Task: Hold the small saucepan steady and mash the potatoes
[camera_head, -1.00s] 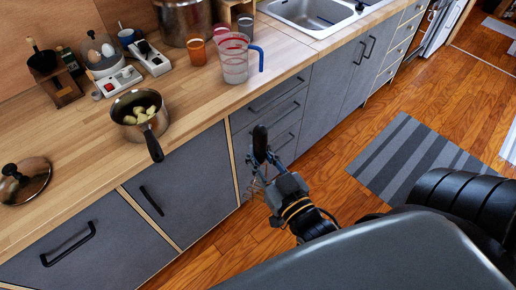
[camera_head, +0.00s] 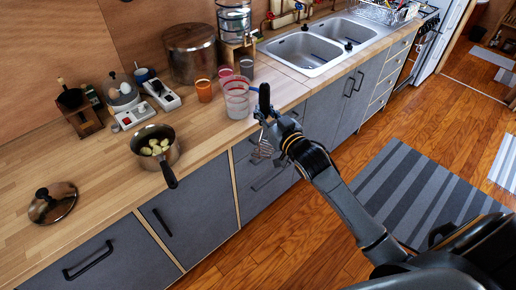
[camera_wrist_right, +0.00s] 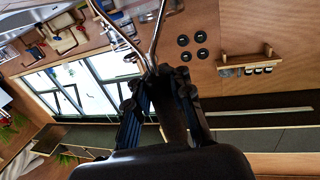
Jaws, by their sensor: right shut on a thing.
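The small saucepan (camera_head: 168,160) stands upright on the wooden counter with its black handle over the front edge. Several pale potato pieces (camera_head: 154,147) lie in it. My right gripper (camera_head: 266,118) is in front of the counter edge, right of the saucepan and apart from it. It is shut on the potato masher, whose black handle (camera_head: 264,97) points up and whose wire head (camera_head: 262,152) hangs below. In the right wrist view the masher's metal rods (camera_wrist_right: 153,45) rise beyond the fingers (camera_wrist_right: 160,90). My left gripper is not in view.
A measuring jug (camera_head: 236,100) stands on the counter close to my right gripper. An orange cup (camera_head: 204,91), a big pot (camera_head: 193,55) and a white egg cooker (camera_head: 122,96) stand behind. A lid (camera_head: 52,205) lies left of the saucepan.

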